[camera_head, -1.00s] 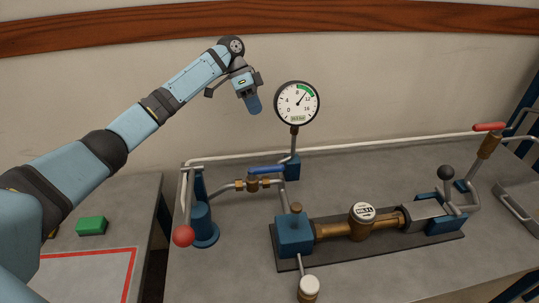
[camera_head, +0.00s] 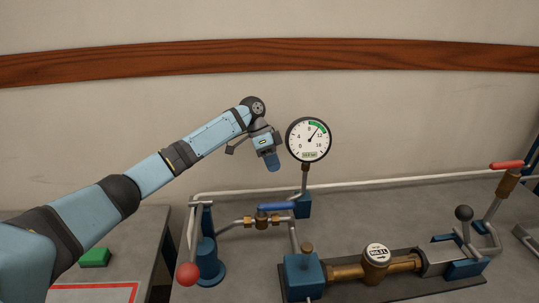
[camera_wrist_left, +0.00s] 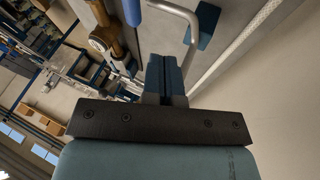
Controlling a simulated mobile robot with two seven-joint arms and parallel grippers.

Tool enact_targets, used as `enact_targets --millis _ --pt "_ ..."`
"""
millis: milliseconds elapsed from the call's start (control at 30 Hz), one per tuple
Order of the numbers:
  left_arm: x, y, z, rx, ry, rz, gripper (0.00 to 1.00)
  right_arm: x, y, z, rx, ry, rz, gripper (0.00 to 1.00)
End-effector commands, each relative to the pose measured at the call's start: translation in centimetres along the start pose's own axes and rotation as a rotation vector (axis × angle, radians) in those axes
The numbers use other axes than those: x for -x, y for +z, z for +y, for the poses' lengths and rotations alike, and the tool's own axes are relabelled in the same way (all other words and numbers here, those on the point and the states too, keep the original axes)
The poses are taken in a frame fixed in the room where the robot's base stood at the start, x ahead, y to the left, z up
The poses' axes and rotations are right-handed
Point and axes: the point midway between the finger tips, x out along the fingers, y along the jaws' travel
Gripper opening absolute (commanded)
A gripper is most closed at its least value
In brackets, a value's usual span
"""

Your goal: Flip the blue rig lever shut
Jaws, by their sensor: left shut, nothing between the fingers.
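The blue lever (camera_head: 277,207) lies roughly level on top of a brass valve (camera_head: 261,222), in line with its pipe in the head view. A blue bar at the top of the left wrist view (camera_wrist_left: 132,12) looks like this lever, cut off by the frame edge. My left gripper (camera_head: 273,166) points down above the lever, apart from it, just left of the gauge. Its blue fingers (camera_wrist_left: 164,75) are shut with nothing between them. My right gripper is out of view.
The round pressure gauge (camera_head: 308,140) stands close to the right of my left gripper. A red-ball lever (camera_head: 187,274) stands at the left, and a brass meter (camera_head: 376,255) sits in the clamp rig. A red-handled valve (camera_head: 507,164) is at right. A green block (camera_head: 94,257) lies on the side table.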

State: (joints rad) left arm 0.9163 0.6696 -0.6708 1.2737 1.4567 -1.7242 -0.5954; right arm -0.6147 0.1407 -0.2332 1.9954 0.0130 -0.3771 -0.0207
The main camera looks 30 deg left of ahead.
Motion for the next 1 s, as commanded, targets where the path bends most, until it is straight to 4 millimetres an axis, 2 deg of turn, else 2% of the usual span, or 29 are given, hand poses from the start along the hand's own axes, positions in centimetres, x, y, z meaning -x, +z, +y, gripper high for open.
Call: enact_targets --millis 33,200,400,600,1000 --pt "-1.2 0.0 0.1 0.000 0.002 -0.002 0.00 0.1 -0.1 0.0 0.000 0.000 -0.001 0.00" --pt "-4.7 0.0 0.1 0.000 0.002 -0.001 0.00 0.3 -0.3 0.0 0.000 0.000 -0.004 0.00" --pt "-6.5 0.5 2.1 -0.002 0.000 -0.001 0.00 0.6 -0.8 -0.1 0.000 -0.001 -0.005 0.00" --pt "-7.4 0.6 2.7 -0.001 0.000 0.000 0.00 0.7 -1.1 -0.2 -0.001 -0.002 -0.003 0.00" --pt "-7.3 0.8 2.7 -0.002 0.001 -0.001 0.00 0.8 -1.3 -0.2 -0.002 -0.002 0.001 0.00"
